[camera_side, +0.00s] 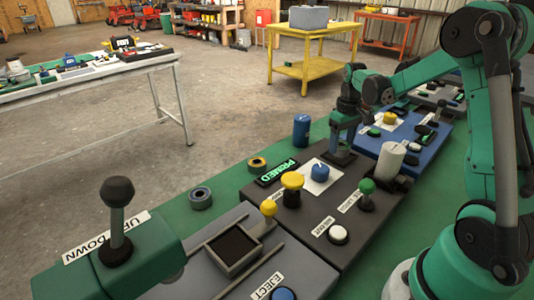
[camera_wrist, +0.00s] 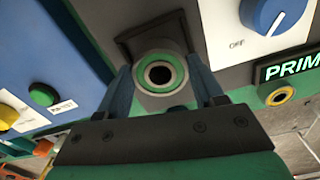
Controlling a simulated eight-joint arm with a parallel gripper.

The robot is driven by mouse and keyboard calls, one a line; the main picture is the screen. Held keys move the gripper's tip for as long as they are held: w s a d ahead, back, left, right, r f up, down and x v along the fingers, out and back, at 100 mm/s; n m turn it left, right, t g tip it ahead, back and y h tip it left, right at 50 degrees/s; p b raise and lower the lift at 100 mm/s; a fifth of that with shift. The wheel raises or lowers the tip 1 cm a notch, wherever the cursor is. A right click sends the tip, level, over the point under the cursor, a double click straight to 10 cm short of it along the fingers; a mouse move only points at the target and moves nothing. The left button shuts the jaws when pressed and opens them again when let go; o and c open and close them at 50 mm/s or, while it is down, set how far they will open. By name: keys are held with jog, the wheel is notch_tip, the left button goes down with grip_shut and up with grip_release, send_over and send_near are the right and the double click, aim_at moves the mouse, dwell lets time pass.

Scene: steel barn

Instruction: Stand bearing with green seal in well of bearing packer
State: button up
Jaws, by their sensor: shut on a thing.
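My gripper (camera_side: 342,150) is low over the far end of the dark console marked PRIMED, beside its blue dial (camera_side: 320,172). In the wrist view my gripper (camera_wrist: 160,78) has its two fingers on either side of a grey bearing with a green seal (camera_wrist: 142,75). The bearing's round face and dark bore face the camera. Behind it is a dark square frame (camera_wrist: 126,46), which looks like the well. I cannot tell whether the bearing rests on its floor. In the side view the fingers and arm hide the bearing and the well.
The PRIMED display (camera_side: 277,173) is lit. A yellow-ringed bearing (camera_side: 257,163), a blue-grey bearing (camera_side: 200,198) and a blue can (camera_side: 301,130) stand on the green top. A pale cylinder (camera_side: 390,160) and green-knobbed lever (camera_side: 366,193) rise nearby. A blue panel (camera_side: 418,143) lies beyond.

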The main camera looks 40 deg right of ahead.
aim_at(341, 145)
jog(key=shift+f, duration=0.5)
jog(key=shift+f, duration=0.1)
jog(key=o, duration=1.4)
notch_tip(341, 145, up, 12)
jog(key=s+a+f+t, duration=0.1)
jog(key=a+t, duration=0.1)
jog(key=a, duration=0.4)
jog(key=s+a+n+t, duration=0.1)
jog(key=s+a+t, duration=0.1)
jog(key=a, duration=0.5)
jog(key=s+a+f+n+t, duration=0.1)
jog(key=a+t, duration=0.2)
jog(key=a, duration=0.4)
jog(key=shift+s+a+f, duration=0.25)
jog(key=shift+s+f, duration=0.05)
jog(key=shift+s, duration=0.1)
